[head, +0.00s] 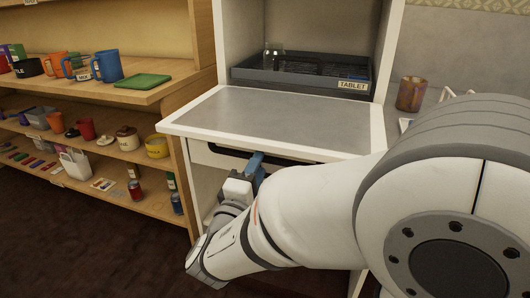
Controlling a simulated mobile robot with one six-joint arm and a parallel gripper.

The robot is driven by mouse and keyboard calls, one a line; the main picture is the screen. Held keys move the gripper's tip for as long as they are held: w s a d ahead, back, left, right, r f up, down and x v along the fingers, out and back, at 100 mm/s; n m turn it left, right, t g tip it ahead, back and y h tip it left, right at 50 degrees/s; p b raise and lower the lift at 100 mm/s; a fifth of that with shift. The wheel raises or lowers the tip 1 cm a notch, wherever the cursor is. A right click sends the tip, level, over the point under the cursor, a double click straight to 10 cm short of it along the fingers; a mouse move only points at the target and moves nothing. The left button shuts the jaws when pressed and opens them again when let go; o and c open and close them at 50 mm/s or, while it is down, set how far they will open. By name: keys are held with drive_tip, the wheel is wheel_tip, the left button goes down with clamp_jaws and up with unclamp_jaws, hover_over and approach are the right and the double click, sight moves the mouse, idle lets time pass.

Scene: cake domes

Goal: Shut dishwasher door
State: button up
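The dishwasher door (275,119) is folded down, open and about level, with its grey inner face up and a white rim. A dark handle bar (222,151) shows just under its front edge. The dishwasher's opening (320,25) is above and behind the door. My gripper (256,163) is at the front edge, just below the rim and beside or at the handle bar. Its blue fingers overlap the bar in this view; I cannot tell whether they touch it or how far apart they are. My arm hides the right part of the area below the door.
A dark grey rack (300,79) labelled TABLET holds a clear glass item inside the opening. The top of the door is bare. A wooden shelf unit (160,97) with mugs and jars stands close at left. A brown cup (411,94) stands at right.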

sight(278, 126)
drive_tip(key=shift+x, duration=1.95)
drive_tip(key=shift+c, duration=0.3)
clamp_jaws()
